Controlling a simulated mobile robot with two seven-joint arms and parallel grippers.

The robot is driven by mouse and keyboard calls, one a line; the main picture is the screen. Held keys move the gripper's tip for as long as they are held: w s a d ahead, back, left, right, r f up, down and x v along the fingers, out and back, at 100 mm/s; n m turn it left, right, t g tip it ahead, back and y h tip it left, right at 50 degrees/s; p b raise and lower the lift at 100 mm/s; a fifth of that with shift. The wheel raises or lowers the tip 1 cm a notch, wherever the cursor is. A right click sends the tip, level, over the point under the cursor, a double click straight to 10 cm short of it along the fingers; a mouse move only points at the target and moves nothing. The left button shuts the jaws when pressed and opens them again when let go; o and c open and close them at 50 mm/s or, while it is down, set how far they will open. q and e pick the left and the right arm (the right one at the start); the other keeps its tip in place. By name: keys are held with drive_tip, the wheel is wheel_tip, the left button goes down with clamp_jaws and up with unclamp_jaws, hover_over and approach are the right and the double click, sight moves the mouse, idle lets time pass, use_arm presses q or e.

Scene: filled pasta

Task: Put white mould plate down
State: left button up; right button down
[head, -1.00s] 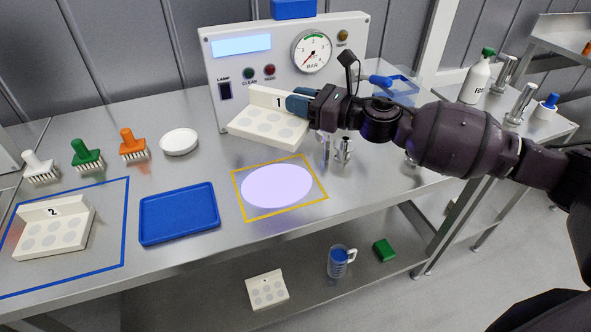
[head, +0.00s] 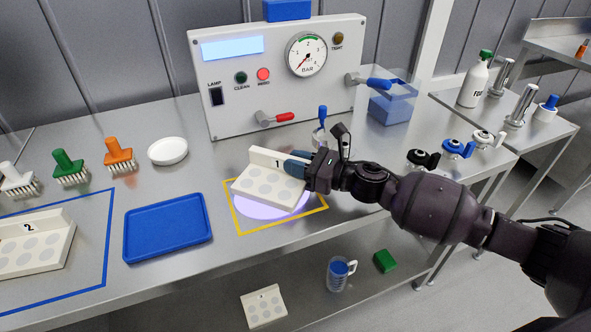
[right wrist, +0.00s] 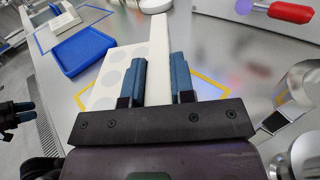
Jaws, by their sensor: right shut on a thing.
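The white mould plate (head: 262,190), marked 1, has rows of shallow round grey spots and a raised back wall. My right gripper (head: 298,164) is shut on that wall, and its blue fingers straddle it in the right wrist view (right wrist: 158,82). The plate is low over the lit purple circle (head: 243,209) inside the yellow square outline (head: 272,227), covering most of both. I cannot tell whether it touches the table. A dark shape at the left edge of the right wrist view may be my left gripper (right wrist: 28,115); its jaws are unclear.
A blue tray (head: 165,247) lies left of the yellow square. Mould plate 2 (head: 40,262) is in a blue outline further left. Brushes and a white dish (head: 168,151) stand behind. The control panel (head: 225,105) with a red-handled valve (head: 284,117) rises at the back.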

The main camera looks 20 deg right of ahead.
drive_tip(key=shift+f, duration=1.05)
drive_tip(key=c, duration=1)
unclamp_jaws()
drive_tip(key=shift+f, duration=0.1)
drive_tip(key=shift+o, duration=0.2)
